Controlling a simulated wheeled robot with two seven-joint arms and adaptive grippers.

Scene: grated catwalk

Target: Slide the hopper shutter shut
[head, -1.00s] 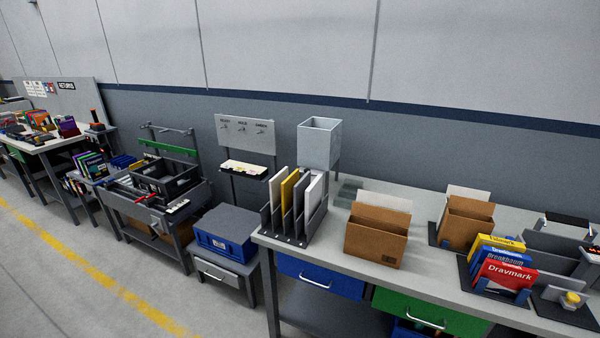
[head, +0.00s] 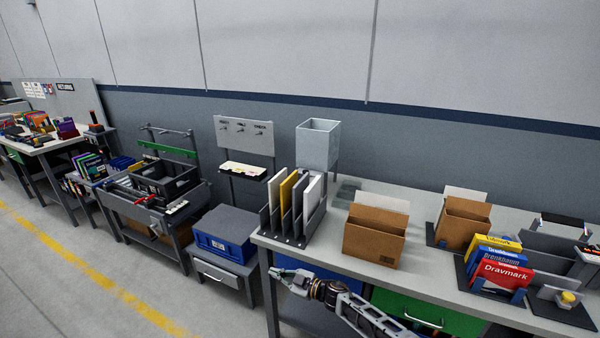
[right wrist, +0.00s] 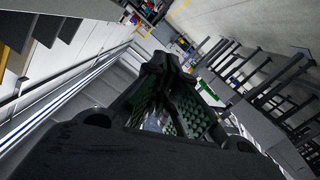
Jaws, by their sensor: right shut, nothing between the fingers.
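The pale grey open-topped hopper (head: 318,146) stands at the back edge of the near bench, behind the upright file rack. Its lower part is largely hidden by the rack and its folders, and I cannot make out the shutter. My right gripper (head: 276,272) is in front of the bench, below the top's front edge and near the blue drawer, well apart from the hopper. Its fingers (right wrist: 165,62) are closed with nothing between them in the right wrist view. My left gripper is not in view.
The file rack (head: 292,222), cardboard boxes (head: 374,240) and a stand of coloured boxes (head: 500,272) crowd the bench top (head: 425,275). A low grey cabinet with a blue bin (head: 222,245) stands left of the bench. The floor at lower left is clear.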

